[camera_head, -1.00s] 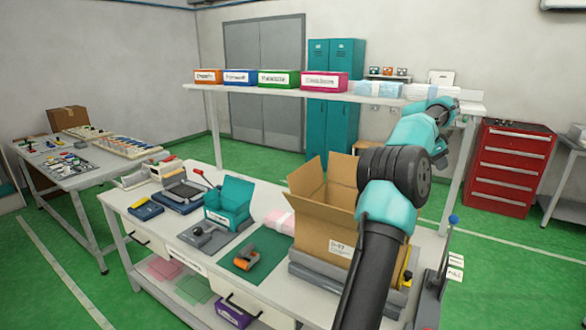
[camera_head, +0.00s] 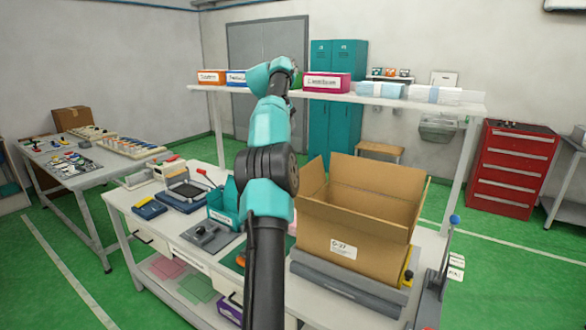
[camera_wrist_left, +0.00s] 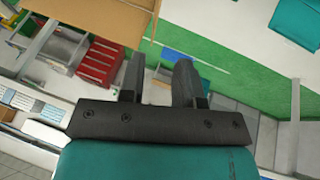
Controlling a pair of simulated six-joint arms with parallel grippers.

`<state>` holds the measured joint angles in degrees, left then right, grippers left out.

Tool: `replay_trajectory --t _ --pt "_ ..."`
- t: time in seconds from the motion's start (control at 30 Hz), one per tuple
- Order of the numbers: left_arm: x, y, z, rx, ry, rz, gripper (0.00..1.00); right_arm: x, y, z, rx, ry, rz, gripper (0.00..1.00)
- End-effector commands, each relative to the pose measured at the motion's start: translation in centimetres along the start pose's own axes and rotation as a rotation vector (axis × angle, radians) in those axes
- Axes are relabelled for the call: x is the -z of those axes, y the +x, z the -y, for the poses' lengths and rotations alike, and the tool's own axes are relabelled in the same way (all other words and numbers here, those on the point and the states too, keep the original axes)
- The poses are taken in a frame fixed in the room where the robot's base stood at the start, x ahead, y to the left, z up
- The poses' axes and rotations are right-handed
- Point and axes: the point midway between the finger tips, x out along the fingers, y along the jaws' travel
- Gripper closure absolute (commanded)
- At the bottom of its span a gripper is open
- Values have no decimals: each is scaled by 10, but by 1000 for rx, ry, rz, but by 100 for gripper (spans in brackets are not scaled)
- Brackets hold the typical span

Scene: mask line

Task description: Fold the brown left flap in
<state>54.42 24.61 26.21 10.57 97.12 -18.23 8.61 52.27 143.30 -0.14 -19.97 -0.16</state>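The open brown cardboard box (camera_head: 375,255) stands at the right of the bench, with a white label on its front. Its left flap (camera_head: 312,177) stands up along the left rim, and the other flaps are up around the opening. In the left wrist view, a brown cardboard panel (camera_wrist_left: 95,25) fills the upper left; I cannot tell which part of the box it is. My left gripper (camera_wrist_left: 158,75) is open there, with nothing between its two dark fingers. In the head view one teal and black arm of mine rises left of the box, its gripper not clearly seen. My right gripper is not seen.
The box rests on a grey base (camera_head: 345,285). A teal bin (camera_head: 222,205) and a grey device (camera_head: 210,236) lie left of it, partly behind the arm. A shelf (camera_head: 395,98) with labelled boxes runs above the bench. A lever with a blue knob (camera_head: 454,220) stands at the right.

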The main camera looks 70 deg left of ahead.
Motion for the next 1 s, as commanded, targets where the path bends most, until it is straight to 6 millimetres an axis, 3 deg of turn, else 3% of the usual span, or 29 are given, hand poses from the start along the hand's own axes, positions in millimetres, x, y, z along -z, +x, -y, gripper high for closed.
replay_trajectory --t 0.47,0.67,1.0 --pt "1 12 0 -1 2 1 69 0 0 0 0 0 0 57" --pt "0 33 -1 -2 2 3 69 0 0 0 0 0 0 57" --pt "0 90 -1 -1 2 3 69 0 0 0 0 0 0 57"
